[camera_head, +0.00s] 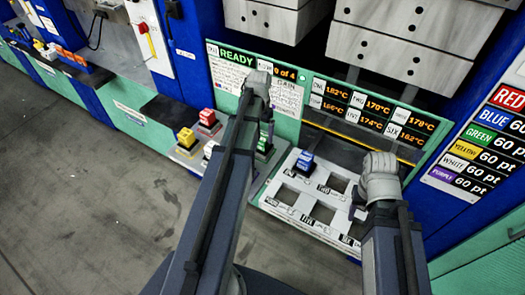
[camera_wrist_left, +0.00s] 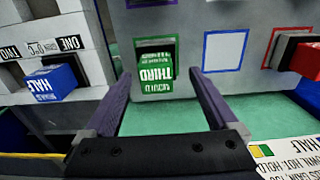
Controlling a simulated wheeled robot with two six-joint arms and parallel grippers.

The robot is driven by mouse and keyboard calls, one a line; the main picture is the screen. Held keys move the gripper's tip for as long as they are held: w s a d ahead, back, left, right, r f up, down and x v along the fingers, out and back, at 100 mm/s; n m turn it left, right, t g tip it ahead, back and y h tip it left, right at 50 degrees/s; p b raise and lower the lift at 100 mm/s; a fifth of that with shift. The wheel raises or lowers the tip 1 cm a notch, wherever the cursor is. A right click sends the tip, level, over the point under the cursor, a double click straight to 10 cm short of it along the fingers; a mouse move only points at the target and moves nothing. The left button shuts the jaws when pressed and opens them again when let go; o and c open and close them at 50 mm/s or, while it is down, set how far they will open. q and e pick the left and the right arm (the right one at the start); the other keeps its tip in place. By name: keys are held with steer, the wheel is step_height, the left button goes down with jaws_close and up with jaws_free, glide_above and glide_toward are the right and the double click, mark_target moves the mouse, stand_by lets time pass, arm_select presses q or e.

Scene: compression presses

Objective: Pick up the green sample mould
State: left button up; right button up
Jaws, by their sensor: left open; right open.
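The green sample mould (camera_wrist_left: 157,72), with an upside-down label reading "THIRD", stands in a green-outlined spot in the left wrist view. It also shows in the head view (camera_head: 265,144), partly hidden behind my left arm. My left gripper (camera_wrist_left: 157,80) is open, its two dark fingers on either side of the mould in that view, with gaps visible to both sides. In the head view my left gripper (camera_head: 260,88) is over the press side, its fingers hardly visible. My right gripper (camera_head: 379,180) is above the right part of the slotted plate, fingers hidden.
A blue mould (camera_head: 304,162) sits on the slotted plate (camera_head: 271,208), whose other slots look empty. Red (camera_head: 207,118), yellow (camera_head: 186,137) and white (camera_head: 210,149) moulds stand left of the green one. The display panel (camera_head: 317,100) rises behind. The floor at left is clear.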

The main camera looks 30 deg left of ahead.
mark_target(262, 137)
arm_select(q)
steer(key=shift+f, duration=0.1)
arm_select(e)
steer(key=shift+f, duration=0.1)
arm_select(q)
steer(key=f+b, duration=0.5)
steer(key=shift+w+d, duration=0.3)
steer(key=shift+w, duration=0.1)
arm_select(e)
step_height(262, 137, down, 5)
steer(key=shift+f, duration=0.1)
arm_select(q)
jaws_close()
stand_by(0.3)
